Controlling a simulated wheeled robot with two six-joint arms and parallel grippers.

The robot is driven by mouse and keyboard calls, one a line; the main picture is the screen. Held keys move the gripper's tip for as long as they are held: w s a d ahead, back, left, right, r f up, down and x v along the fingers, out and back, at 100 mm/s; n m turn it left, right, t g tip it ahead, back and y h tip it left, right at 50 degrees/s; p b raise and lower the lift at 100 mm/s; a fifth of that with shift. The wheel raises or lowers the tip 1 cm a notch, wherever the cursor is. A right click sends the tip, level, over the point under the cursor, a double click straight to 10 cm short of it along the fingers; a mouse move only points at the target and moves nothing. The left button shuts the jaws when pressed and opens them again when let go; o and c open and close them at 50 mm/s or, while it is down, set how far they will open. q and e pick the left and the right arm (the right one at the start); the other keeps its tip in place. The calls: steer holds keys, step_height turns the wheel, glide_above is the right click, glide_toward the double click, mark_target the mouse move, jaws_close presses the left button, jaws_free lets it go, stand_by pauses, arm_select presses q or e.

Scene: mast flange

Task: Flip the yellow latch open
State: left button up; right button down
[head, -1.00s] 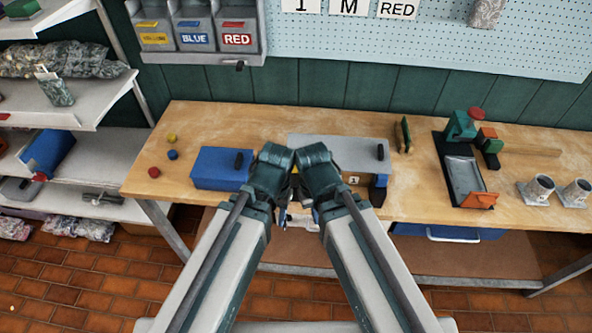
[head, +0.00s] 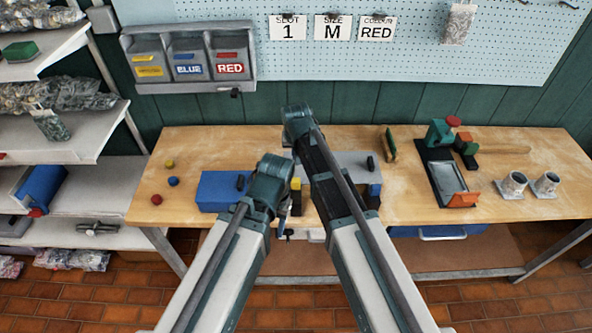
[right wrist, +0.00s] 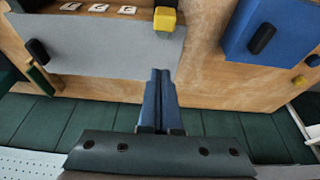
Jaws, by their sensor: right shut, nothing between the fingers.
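The yellow latch (right wrist: 165,19) is a small block at the corner of the grey box lid (right wrist: 105,48) in the right wrist view. In the head view it shows as a yellow patch (head: 296,184) between my two arms, by the left front of the grey lid (head: 350,165). My right gripper (right wrist: 161,72) is shut and empty; its blue fingertips point toward the latch from the wall side, with a visible gap. In the head view its fingers are hidden behind my arm. My left gripper (head: 283,228) hangs in front of the bench, its jaws unclear.
A blue box (head: 220,190) with a black handle stands left of the grey box. Red, blue and yellow buttons lie farther left. A dark fixture with a tray (head: 450,185) and two cups stand to the right. The green wall and pegboard (head: 380,50) rise behind the bench.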

steer(key=shift+w+r, duration=0.1)
steer(key=shift+w, duration=0.15)
steer(key=b, duration=1)
glide_toward(296, 174)
steer(key=x, duration=0.2)
steer(key=w+x, duration=0.1)
steer(key=x, duration=0.2)
steer(key=shift+w+r, duration=0.1)
steer(key=s, duration=0.4)
steer(key=shift+s+r, duration=0.1)
steer(key=shift+r, duration=0.2)
